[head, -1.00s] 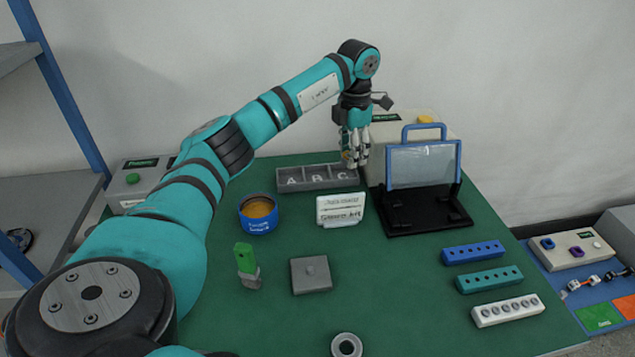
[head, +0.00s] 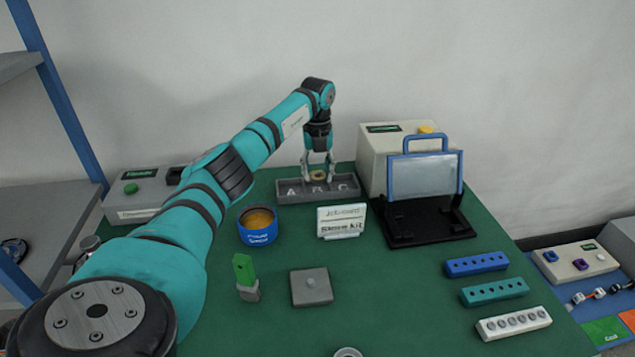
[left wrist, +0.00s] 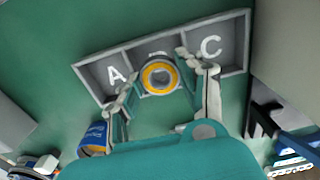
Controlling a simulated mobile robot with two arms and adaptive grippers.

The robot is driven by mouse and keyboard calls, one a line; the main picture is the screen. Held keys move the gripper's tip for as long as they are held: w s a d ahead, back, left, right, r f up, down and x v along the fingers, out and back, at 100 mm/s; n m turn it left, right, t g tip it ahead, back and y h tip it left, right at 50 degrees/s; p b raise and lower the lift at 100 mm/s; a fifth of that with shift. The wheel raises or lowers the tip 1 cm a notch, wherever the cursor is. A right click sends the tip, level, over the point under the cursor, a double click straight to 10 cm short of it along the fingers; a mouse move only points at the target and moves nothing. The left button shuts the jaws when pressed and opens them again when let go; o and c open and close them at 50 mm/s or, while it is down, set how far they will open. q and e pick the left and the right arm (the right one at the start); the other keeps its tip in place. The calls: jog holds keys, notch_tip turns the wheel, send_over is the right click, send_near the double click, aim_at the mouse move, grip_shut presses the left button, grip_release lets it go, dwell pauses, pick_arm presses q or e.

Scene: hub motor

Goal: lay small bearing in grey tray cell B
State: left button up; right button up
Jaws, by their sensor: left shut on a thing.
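The grey tray (head: 346,192) with cells A, B and C lies at the back of the green table; its rim also shows in the left wrist view (left wrist: 88,88). My left gripper (head: 318,176) points down over the middle cell, B. It is shut on the small bearing (head: 318,175), a ring with a yellowish face. In the left wrist view the bearing (left wrist: 159,75) sits between the fingertips of the gripper (left wrist: 162,78) and hides most of the letter B. Whether it touches the cell floor I cannot tell. My right gripper is not in view.
A white sign (head: 342,221) and a blue round container (head: 258,226) stand in front of the tray. A beige box (head: 375,150) and a black stand with a blue-framed panel (head: 425,173) are to the right. A grey plate (head: 311,287) lies nearer.

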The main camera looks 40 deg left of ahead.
aim_at(317, 191)
pick_arm(q)
notch_tip(317, 191, down, 3)
jog(key=shift+s+f, duration=0.1)
jog(key=shift+f, duration=0.05)
jog(key=shift+s+d, duration=0.1)
jog(key=shift+d, duration=0.05)
